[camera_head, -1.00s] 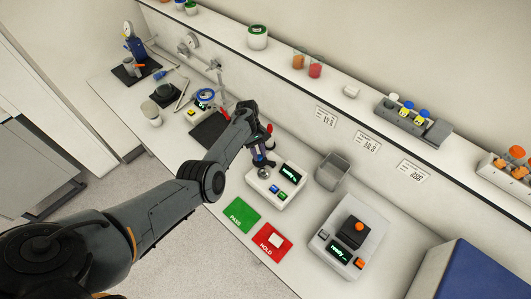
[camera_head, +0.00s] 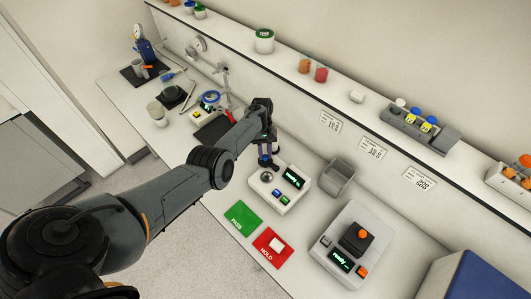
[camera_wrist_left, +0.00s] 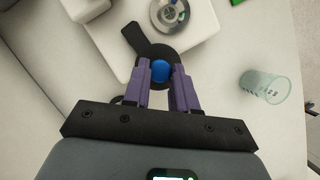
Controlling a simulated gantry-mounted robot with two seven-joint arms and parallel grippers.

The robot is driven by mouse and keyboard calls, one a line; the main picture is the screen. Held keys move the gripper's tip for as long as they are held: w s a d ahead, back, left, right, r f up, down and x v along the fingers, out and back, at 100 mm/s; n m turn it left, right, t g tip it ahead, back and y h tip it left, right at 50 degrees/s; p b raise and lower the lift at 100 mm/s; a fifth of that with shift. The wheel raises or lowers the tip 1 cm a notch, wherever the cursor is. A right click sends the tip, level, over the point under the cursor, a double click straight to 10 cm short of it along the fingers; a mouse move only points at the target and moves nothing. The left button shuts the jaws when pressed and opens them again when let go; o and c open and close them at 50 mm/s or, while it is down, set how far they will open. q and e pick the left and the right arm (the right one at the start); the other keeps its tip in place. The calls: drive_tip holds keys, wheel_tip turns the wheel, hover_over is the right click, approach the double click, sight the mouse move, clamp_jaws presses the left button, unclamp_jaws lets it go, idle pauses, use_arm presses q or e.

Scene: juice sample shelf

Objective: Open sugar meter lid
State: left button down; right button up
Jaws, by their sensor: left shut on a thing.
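The sugar meter (camera_head: 281,186) is a white box with a lit "ready" display, two buttons and a silver round well (camera_head: 267,177). My left gripper (camera_head: 265,162) points down at the rear left of it, just behind the well. In the left wrist view, its purple fingers (camera_wrist_left: 161,80) are shut on the blue knob (camera_wrist_left: 161,70) of a black lid (camera_wrist_left: 150,48). The lid is a disc with a flat arm reaching up-left. The metal well (camera_wrist_left: 169,14) shows uncovered beside it. The lid's hinge cannot be made out. My right gripper is out of view.
A second white device (camera_head: 350,241) with an orange knob stands at right. Green PASS (camera_head: 242,217) and red HOLD (camera_head: 268,252) mats lie in front.

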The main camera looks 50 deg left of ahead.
use_arm(q)
drive_tip(key=c, duration=0.9)
unclamp_jaws()
drive_tip(key=v, duration=1.1)
drive_tip(key=shift+b, duration=0.4)
drive_tip(key=shift+f, duration=0.15)
